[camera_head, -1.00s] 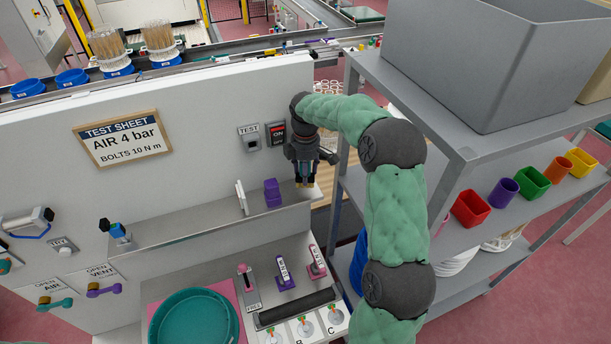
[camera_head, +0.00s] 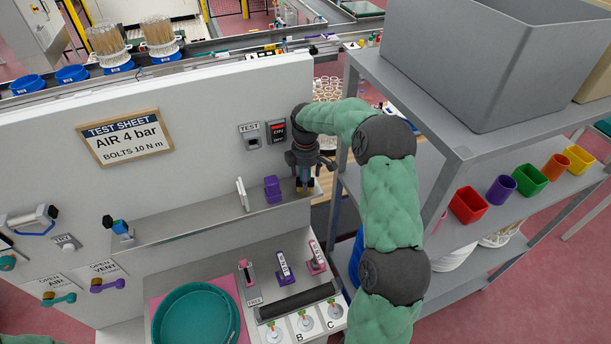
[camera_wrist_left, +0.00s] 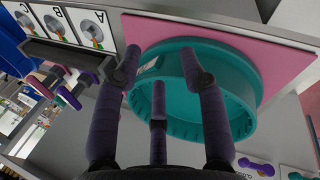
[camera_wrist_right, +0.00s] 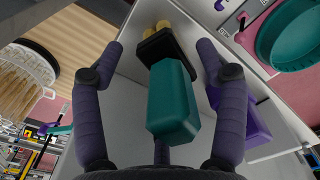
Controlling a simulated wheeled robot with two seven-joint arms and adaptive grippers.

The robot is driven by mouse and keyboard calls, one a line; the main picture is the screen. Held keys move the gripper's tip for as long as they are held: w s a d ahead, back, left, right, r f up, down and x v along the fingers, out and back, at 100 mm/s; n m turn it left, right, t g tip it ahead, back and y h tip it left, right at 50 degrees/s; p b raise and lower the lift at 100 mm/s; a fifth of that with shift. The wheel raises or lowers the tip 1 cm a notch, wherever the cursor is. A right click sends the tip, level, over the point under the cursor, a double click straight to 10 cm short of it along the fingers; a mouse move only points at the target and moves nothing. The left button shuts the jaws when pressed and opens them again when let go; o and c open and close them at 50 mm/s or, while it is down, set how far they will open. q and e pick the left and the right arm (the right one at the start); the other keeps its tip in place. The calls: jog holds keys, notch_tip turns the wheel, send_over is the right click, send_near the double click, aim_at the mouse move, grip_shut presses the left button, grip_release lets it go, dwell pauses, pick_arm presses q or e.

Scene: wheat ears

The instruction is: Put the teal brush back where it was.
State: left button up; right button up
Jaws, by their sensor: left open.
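The teal brush (camera_wrist_right: 172,105) shows in the right wrist view with its black collar and pale bristles pointing away from the camera. It appears to stand bristles-down at the right end of the grey shelf (camera_head: 180,222). My right gripper (camera_wrist_right: 163,60) has its fingers spread around the brush, with visible gaps on both sides. In the head view this gripper (camera_head: 305,178) is over the shelf end and mostly hides the brush. My left gripper (camera_wrist_left: 162,70) is open and empty, facing the teal round tray (camera_wrist_left: 240,85); it is outside the head view.
A purple block (camera_head: 272,189) and a white upright piece (camera_head: 242,194) stand on the shelf left of the brush. The grey rack (camera_head: 455,165) with coloured cups is close on the right. Levers (camera_head: 284,270) and the teal tray (camera_head: 195,318) are below.

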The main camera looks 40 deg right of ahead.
jog(key=shift+r, duration=0.1)
jog(key=shift+r, duration=0.25)
notch_tip(320, 180, up, 12)
jog(key=shift+f+b, duration=0.15)
jog(key=shift+b, duration=1.05)
